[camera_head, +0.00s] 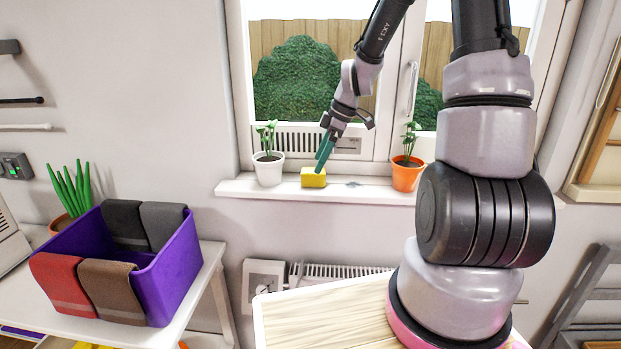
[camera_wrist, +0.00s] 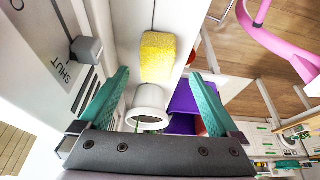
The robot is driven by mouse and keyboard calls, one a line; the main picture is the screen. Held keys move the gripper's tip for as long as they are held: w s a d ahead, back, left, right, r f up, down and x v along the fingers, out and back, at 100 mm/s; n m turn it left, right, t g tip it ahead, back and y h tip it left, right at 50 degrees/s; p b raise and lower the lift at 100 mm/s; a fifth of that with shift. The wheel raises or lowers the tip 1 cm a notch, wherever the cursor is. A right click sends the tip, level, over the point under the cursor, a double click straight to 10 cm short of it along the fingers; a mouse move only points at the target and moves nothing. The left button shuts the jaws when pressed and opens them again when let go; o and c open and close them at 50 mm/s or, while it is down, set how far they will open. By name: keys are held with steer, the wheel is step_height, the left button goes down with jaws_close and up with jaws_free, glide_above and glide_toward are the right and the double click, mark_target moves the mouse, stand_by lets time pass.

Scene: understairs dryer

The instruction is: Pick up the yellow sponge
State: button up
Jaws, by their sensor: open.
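The yellow sponge (camera_head: 313,178) lies on the white windowsill (camera_head: 340,192) between a white-potted plant and an orange-potted plant. My gripper (camera_head: 323,160) comes down from above, with its teal fingertips just above the sponge's right part in the head view. In the wrist view the sponge (camera_wrist: 158,57) lies ahead of the gap between my two teal fingers (camera_wrist: 158,85). The fingers are wide apart with nothing between them touching. I cannot tell whether a fingertip touches the sponge.
The white pot (camera_head: 268,170) stands close left of the sponge; it also shows in the wrist view (camera_wrist: 150,98). The orange pot (camera_head: 406,175) stands farther right. The window handle (camera_head: 411,90) is behind. A purple bin (camera_head: 175,270) with folded cloths sits on a table at left.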

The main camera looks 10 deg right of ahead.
mark_target(313, 177)
steer(key=x, duration=0.5)
steer(key=shift+w+f, duration=0.1)
steer(key=shift+w, duration=0.15)
steer(key=c, duration=1.4)
